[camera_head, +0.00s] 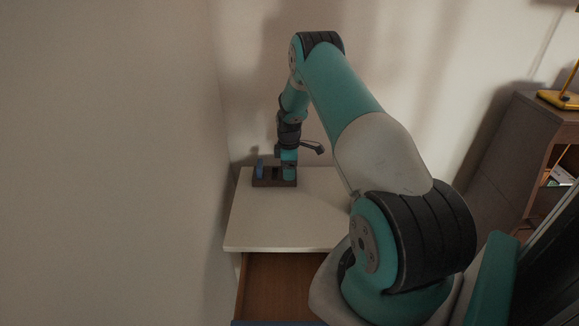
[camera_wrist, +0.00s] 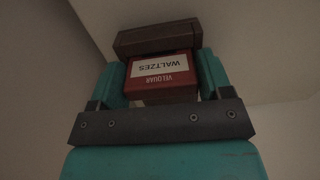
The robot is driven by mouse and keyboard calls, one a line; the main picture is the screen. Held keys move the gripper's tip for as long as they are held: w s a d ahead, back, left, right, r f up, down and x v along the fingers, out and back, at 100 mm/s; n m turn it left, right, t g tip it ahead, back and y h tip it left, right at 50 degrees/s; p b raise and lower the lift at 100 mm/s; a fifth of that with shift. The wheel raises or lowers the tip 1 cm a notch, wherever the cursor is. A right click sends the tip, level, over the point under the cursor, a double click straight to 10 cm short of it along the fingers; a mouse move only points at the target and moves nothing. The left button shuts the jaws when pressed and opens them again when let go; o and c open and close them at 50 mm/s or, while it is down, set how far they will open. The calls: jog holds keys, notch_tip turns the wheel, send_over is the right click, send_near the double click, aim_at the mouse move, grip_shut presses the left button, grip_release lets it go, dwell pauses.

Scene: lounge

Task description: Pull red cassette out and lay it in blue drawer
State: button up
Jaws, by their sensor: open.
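The red cassette (camera_wrist: 163,82) shows in the wrist view with a white label reading "WALTZES". It stands at the dark brown rack (camera_wrist: 158,39), between the two teal fingers of my gripper (camera_wrist: 161,76). The fingers are open, one on each side of it. In the head view my gripper (camera_head: 289,172) points down at the right end of the rack (camera_head: 265,182) and hides the red cassette. The drawer (camera_head: 282,285) below the white top is pulled open, with a bare wood inside and a blue front edge (camera_head: 275,323) at the bottom of the picture.
A blue cassette (camera_head: 260,168) stands in the rack's left end. The white cabinet top (camera_head: 290,225) is clear in front of the rack. A wall rises close on the left. A brown cabinet with a yellow lamp (camera_head: 560,99) stands at the far right.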

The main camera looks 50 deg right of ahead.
jog(key=c, duration=0.6)
jog(key=shift+r, duration=0.1)
jog(key=shift+r+p, duration=0.95)
jog(key=shift+r, duration=0.7)
jog(key=shift+r+p, duration=1.05)
jog(key=shift+r, duration=0.85)
